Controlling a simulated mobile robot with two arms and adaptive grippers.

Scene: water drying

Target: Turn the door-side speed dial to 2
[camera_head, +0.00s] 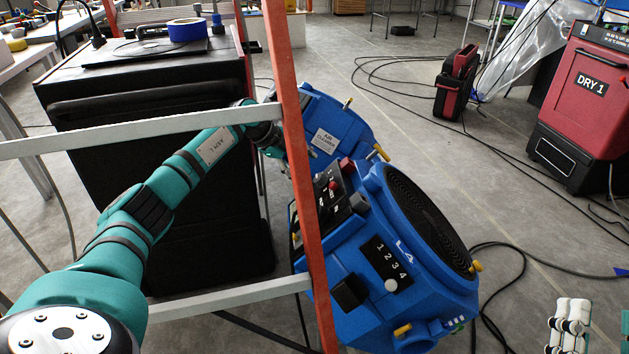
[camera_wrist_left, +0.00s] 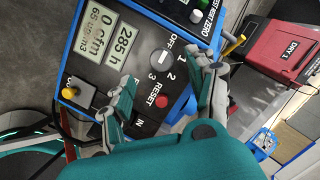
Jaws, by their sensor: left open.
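The grey speed dial (camera_wrist_left: 159,59) sits on a black panel in the left wrist view, with OFF, 1, 2 and 3 printed around it. I cannot tell which mark its pointer is on. My left gripper (camera_wrist_left: 172,76) is open. Its fingers show on either side, below the dial, with the dial ahead of the gap; contact is unclear. In the head view, my left arm reaches to the blue air cleaner (camera_head: 347,120) and the gripper is mostly hidden behind the orange post. The dial cannot be made out there.
A red RESET button (camera_wrist_left: 161,101) and a yellow knob (camera_wrist_left: 69,93) are near the dial. The orange post (camera_head: 299,170) and grey rails (camera_head: 215,297) are close to my arm. A blue blower (camera_head: 374,270) stands in front of the air cleaner. Cables cross the floor.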

